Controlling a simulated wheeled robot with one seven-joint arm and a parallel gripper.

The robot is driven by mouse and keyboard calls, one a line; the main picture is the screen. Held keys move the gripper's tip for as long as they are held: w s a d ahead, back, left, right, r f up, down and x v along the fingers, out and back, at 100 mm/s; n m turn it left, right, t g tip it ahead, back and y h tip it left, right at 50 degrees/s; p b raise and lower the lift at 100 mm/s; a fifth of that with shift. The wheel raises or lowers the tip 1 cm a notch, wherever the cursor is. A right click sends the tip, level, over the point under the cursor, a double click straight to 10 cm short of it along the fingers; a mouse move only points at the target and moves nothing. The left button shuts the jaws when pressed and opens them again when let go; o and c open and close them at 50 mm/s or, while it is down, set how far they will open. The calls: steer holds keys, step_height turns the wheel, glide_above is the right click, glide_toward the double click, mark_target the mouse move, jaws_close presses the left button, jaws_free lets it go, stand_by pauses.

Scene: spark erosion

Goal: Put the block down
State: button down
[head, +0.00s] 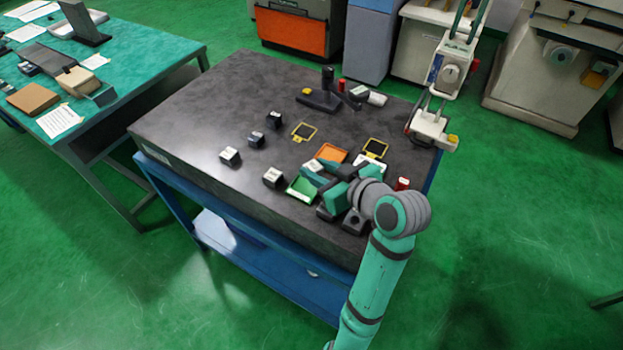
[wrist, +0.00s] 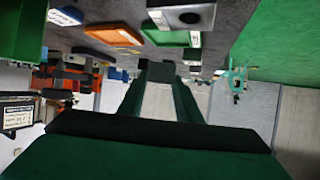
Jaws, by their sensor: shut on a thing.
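My gripper (head: 317,172) is low over the right part of the dark table, with its teal fingers shut on a block. The block (head: 315,166) shows a pale top between the fingers. It is close to the green tray (head: 301,190) and the orange tray (head: 331,153); I cannot tell whether it touches the surface.
Several dark blocks with pale tops, such as one (head: 272,177) left of the green tray, stand on the table (head: 195,120). Two yellow-edged dark squares (head: 304,132) (head: 375,148) lie farther back. A dark stand (head: 320,97) is at the rear. The table's left part is clear.

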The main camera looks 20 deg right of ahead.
mark_target(312, 189)
steer(key=shift+w+a+f, duration=0.35)
steer(key=shift+w+f, duration=0.25)
steer(key=shift+f, duration=0.1)
step_height(312, 189, down, 3)
steer(key=shift+a+f, duration=0.1)
steer(key=shift+a, duration=0.05)
steer(key=shift+f, duration=0.2)
steer(key=shift+f, duration=0.1)
steer(key=c, duration=1.3)
jaws_free()
steer(key=shift+f, duration=0.1)
steer(key=shift+w, duration=0.1)
